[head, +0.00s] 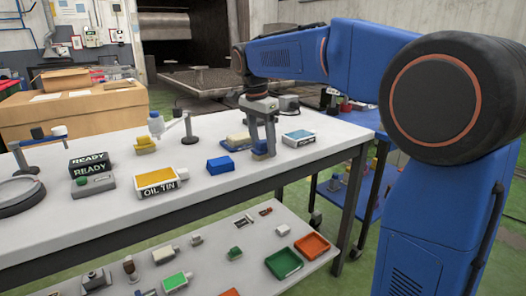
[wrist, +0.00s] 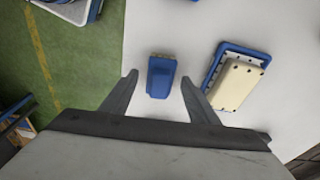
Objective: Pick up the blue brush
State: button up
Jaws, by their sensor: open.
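The blue brush (wrist: 160,78), a small blue block with a tan strip at one end, lies on the white tabletop in the wrist view. It sits between and just ahead of the two open fingers of my gripper (wrist: 160,77), with a gap on each side. In the head view my gripper (head: 263,151) points down at the table, and the brush (head: 260,155) shows as a blue patch at its fingertips, partly hidden by them. Whether the fingertips touch the table cannot be told.
A blue tray with a cream block (wrist: 238,82) lies close right of my gripper in the wrist view. In the head view a blue block (head: 220,165) and a teal-topped box (head: 298,137) flank my gripper.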

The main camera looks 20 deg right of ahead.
aim_at(263, 141)
jog(key=shift+f, duration=0.1)
jog(key=shift+c, duration=0.3)
jog(key=c, duration=1.1)
notch_tip(263, 141, up, 10)
jog(key=shift+r, duration=0.1)
